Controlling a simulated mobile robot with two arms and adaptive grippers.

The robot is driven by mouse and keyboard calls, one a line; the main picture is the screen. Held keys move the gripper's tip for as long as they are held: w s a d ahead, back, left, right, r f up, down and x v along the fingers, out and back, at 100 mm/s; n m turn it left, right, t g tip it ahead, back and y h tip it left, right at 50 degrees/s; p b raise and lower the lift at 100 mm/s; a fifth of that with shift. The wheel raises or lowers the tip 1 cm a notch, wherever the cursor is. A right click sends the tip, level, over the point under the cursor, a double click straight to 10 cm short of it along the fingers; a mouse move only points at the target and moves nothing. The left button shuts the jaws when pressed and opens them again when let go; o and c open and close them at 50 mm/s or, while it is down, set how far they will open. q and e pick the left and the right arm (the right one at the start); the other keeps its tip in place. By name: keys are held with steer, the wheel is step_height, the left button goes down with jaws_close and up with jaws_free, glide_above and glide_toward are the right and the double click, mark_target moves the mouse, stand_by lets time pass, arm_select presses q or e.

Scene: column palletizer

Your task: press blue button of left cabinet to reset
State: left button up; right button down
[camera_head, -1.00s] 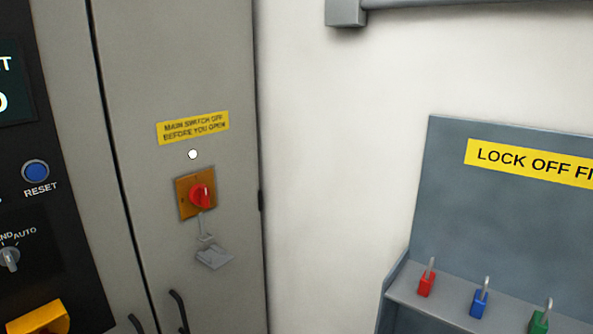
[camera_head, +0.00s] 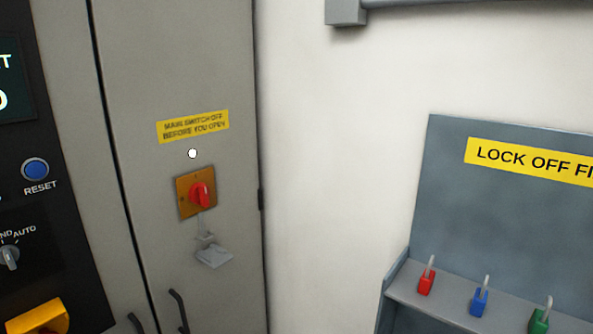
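The grey cabinet (camera_head: 230,60) stands on the left of the head view. A black control panel (camera_head: 60,200) is at its left edge. The round blue button (camera_head: 35,169) sits on this panel, with the word RESET printed below it. Nothing covers the button. Neither of my grippers shows in the view.
The cabinet door has a red rotary switch (camera_head: 201,194) on an orange plate, a yellow warning label (camera_head: 193,126) and dark handles. A yellow part (camera_head: 38,318) is at bottom left. At right a blue-grey lock-off board (camera_head: 520,220) holds red, blue and green padlocks.

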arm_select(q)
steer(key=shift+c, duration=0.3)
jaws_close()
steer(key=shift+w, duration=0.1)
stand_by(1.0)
